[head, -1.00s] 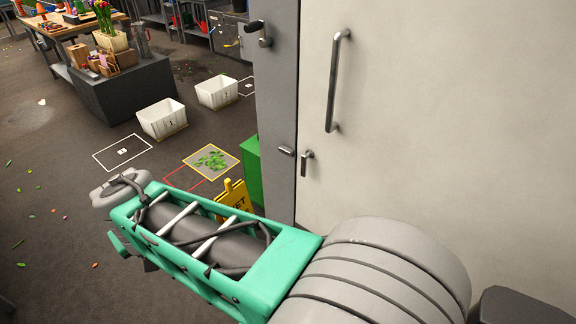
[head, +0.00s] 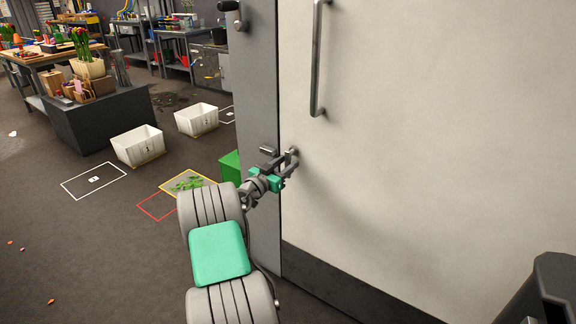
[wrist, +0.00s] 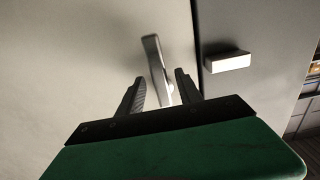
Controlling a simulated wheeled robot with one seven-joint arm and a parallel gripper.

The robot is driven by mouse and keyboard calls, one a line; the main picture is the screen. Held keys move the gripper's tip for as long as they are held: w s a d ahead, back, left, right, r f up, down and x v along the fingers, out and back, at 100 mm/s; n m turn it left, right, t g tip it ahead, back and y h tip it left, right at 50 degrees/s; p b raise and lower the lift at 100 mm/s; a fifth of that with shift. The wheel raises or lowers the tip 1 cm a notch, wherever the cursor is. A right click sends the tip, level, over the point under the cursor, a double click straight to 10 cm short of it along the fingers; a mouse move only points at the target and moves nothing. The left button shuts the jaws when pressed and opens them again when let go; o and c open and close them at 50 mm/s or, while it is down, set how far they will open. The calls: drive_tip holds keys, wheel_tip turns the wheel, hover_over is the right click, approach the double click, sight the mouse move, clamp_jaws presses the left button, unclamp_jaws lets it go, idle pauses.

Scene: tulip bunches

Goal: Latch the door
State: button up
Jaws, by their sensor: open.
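The white door (head: 400,150) fills the right of the head view and looks shut against the grey frame (head: 262,90). A small latch lever (wrist: 153,60) sits near the door's edge and stands nearly upright, slightly tilted, in the wrist view. A block-like catch (head: 267,150) is on the frame beside the lever; it also shows in the wrist view (wrist: 228,62), across the dark door gap. My gripper (head: 290,161) is at the lever, open. In the wrist view its fingers (wrist: 161,85) stand on either side of the lever; contact cannot be told.
A long vertical pull handle (head: 316,60) is higher on the door. Another handle (head: 241,20) is on the frame. A green box (head: 230,167) stands left of the frame.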

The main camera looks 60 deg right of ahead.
drive_tip(key=shift+s+d, duration=0.1)
drive_tip(key=shift+d, duration=0.7)
drive_tip(key=shift+c, duration=0.3)
clamp_jaws()
idle(0.5)
